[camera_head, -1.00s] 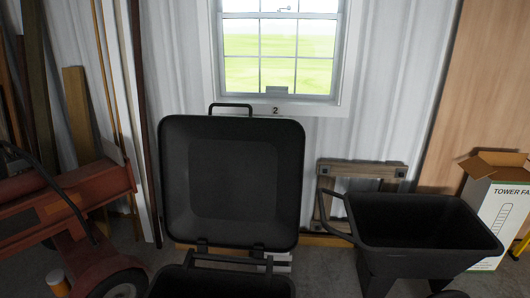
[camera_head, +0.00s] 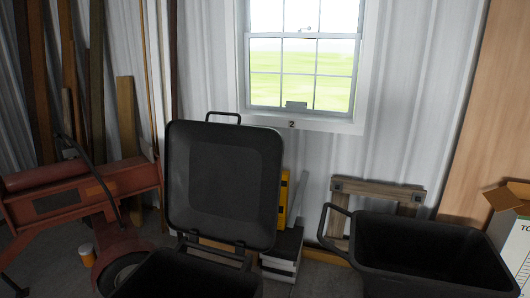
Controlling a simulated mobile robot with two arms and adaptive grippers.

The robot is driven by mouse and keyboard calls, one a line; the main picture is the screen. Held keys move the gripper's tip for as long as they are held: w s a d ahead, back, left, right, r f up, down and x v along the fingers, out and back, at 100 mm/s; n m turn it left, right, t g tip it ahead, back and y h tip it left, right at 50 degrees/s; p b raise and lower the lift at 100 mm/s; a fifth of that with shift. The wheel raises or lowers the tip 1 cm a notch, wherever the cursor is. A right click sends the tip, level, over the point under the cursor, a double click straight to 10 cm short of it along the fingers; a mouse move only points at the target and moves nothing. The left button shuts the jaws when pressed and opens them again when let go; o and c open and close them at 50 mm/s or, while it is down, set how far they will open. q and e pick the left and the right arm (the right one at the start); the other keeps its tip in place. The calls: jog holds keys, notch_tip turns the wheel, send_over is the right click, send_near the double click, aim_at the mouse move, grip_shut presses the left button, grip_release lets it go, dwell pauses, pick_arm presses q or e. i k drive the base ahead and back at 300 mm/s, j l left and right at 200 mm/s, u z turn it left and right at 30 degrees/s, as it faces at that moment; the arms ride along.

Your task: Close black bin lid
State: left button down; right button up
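The black bin (camera_head: 185,277) stands at the bottom centre-left of the head view, with only its top part in the picture. Its black lid (camera_head: 222,185) is open and stands upright behind the bin, leaning slightly, against the background of the wall. A handle (camera_head: 223,115) sticks up from the lid's top edge. Another bar handle (camera_head: 215,246) is at the hinge side, by the lid's lower edge. Neither of my grippers is in the picture.
A black wheelbarrow-like cart (camera_head: 430,255) stands to the right of the bin. A red machine (camera_head: 85,205) with a wheel is close on the left. A cardboard box (camera_head: 512,225) is at the right edge. Some grey floor (camera_head: 325,278) shows between bin and cart.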

aim_at(223, 181)
jog(key=i+l+u, duration=0.1)
jog(key=l, duration=0.25)
jog(key=i+l, duration=0.15)
jog(key=l, duration=0.2)
jog(key=i+l+u, duration=0.15)
jog(key=l, duration=0.2)
jog(key=i+l, duration=0.1)
jog(key=l, duration=0.25)
jog(key=i+u, duration=0.05)
